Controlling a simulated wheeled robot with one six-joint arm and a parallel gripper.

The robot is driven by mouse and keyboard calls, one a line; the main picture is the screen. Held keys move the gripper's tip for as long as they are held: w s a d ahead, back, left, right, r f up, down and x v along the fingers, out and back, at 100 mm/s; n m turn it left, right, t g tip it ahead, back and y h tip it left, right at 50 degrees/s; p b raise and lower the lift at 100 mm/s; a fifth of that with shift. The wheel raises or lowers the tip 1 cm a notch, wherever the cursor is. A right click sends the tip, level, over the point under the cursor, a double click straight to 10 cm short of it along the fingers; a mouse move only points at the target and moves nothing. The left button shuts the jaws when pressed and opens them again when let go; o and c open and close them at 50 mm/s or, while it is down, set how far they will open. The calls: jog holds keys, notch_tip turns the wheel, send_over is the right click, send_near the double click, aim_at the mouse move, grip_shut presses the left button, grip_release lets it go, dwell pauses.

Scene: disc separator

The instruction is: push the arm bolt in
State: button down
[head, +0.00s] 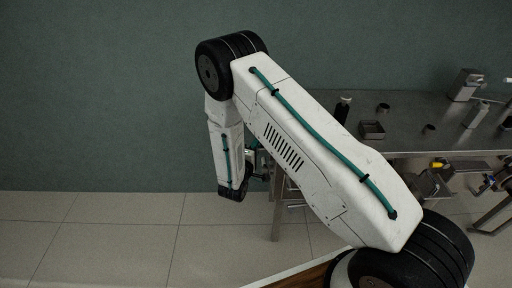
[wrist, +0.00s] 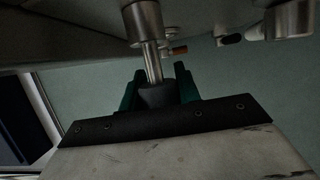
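In the wrist view, a bright metal rod (wrist: 152,62) comes out of a round steel sleeve (wrist: 143,22) and ends in a dark knob (wrist: 158,95); it looks like the arm bolt. A length of bare rod shows between sleeve and knob. The two green fingers of my gripper (wrist: 158,90) stand on either side of the knob. I see no clear gap, but cannot tell whether they press on it. In the head view, my own arm mostly hides my gripper and the bolt at the table's left end.
The steel table (head: 420,140) carries a black-capped bottle (head: 342,110), a small square tray (head: 372,130) and metal blocks. A mechanism with a yellow part (head: 437,164) sits below its front edge at right. In the wrist view, a metal cylinder (wrist: 289,20) hangs at upper right. Floor left of the table is clear.

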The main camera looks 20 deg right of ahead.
jog(key=shift+s+d, duration=0.25)
jog(key=shift+d, duration=0.45)
jog(key=shift+s+d, duration=0.25)
jog(key=shift+d, duration=0.45)
jog(key=c, duration=1)
grip_release()
jog(key=shift+d, duration=0.2)
jog(key=shift+a, duration=0.1)
jog(key=v, duration=0.8)
jog(key=shift+w, duration=0.1)
